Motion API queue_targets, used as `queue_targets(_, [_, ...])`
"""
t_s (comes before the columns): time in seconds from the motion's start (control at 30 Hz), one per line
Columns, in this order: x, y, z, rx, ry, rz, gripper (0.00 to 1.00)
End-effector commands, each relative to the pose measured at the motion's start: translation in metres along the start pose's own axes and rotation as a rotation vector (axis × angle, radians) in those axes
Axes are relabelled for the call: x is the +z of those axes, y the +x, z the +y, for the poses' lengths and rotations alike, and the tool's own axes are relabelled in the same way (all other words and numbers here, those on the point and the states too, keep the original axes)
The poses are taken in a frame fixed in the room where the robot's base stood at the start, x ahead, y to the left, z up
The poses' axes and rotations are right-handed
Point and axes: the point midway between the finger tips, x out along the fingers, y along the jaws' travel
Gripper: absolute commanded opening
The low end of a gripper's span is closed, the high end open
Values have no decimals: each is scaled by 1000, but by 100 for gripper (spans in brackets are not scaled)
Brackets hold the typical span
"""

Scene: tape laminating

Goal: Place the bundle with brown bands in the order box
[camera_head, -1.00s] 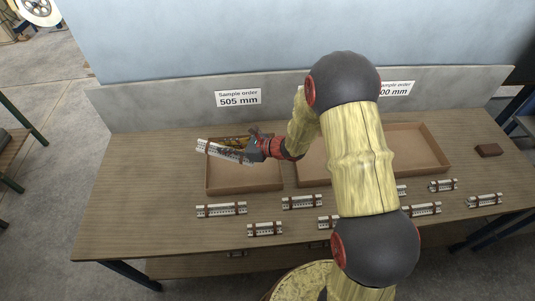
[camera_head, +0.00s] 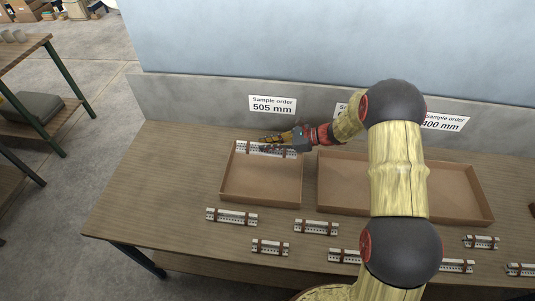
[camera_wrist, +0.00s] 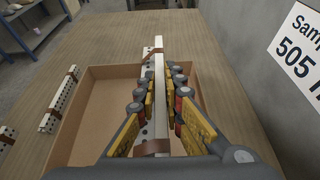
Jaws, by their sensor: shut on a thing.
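My gripper (camera_head: 276,140) is shut on a silvery-white slotted bundle (camera_head: 250,148) with brown bands. The bundle lies sideways over the back part of the left cardboard box (camera_head: 260,186), near its rear wall. In the wrist view, the yellow fingers of my gripper (camera_wrist: 160,100) close around the bundle (camera_wrist: 159,72), with brown bands near its far end and close to the palm. The box's bare floor and walls (camera_wrist: 97,72) show beside it. I cannot tell whether the bundle touches the box. The box looks otherwise empty.
A sign reading "Sample order 505 mm" (camera_head: 273,105) is on the panel behind the left box. A wider box (camera_head: 345,178) stands to its right, partly behind my arm. Several banded bundles, one at the front left (camera_head: 231,217), lie along the table's front.

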Motion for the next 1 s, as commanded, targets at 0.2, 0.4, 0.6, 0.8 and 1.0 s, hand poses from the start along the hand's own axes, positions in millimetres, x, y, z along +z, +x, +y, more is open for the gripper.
queue_targets(0.2, [-36,19,-30,1,0,0,0])
queue_targets(0.4, [-47,24,-42,0,0,0,0])
queue_targets(0.6, [-61,31,-48,1,2,0,0])
queue_targets(0.8, [-82,39,-48,-1,0,-1,0])
queue_targets(1.0, [-80,39,-48,-1,-1,-1,0])
